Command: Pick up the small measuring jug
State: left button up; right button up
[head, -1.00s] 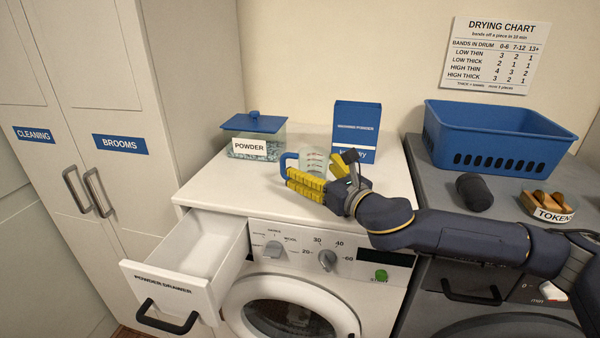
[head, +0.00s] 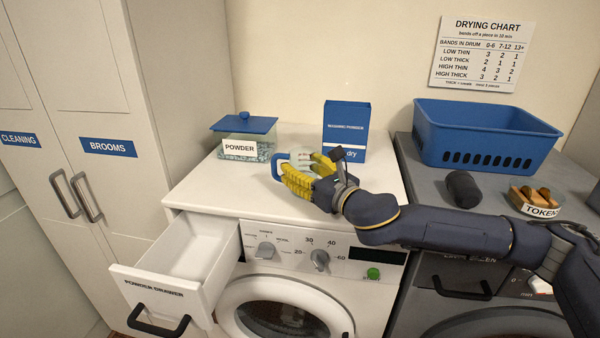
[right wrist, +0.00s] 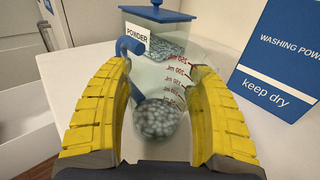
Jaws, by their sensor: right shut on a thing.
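The small measuring jug (head: 303,157) is clear, with a blue handle on its left side, and stands upright on the white washing machine top. In the right wrist view the jug (right wrist: 176,82) shows red mL marks and pale pellets low inside it. My right gripper (head: 304,172) is shut on the jug, with one yellow finger on each side of its body. The fingers hide much of the jug in the head view. I cannot tell whether its base touches the top. My left gripper is not in view.
A lidded powder box (head: 246,140) stands behind the jug to the left, and a blue washing powder carton (head: 346,128) behind to the right. The powder drawer (head: 165,275) is open at the front left. A blue basket (head: 485,138) and a dark cylinder (head: 463,189) are on the grey dryer.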

jog(key=shift+r, duration=0.25)
notch_tip(320, 180, up, 19)
dwell(1.7)
jog(key=shift+r, duration=0.3)
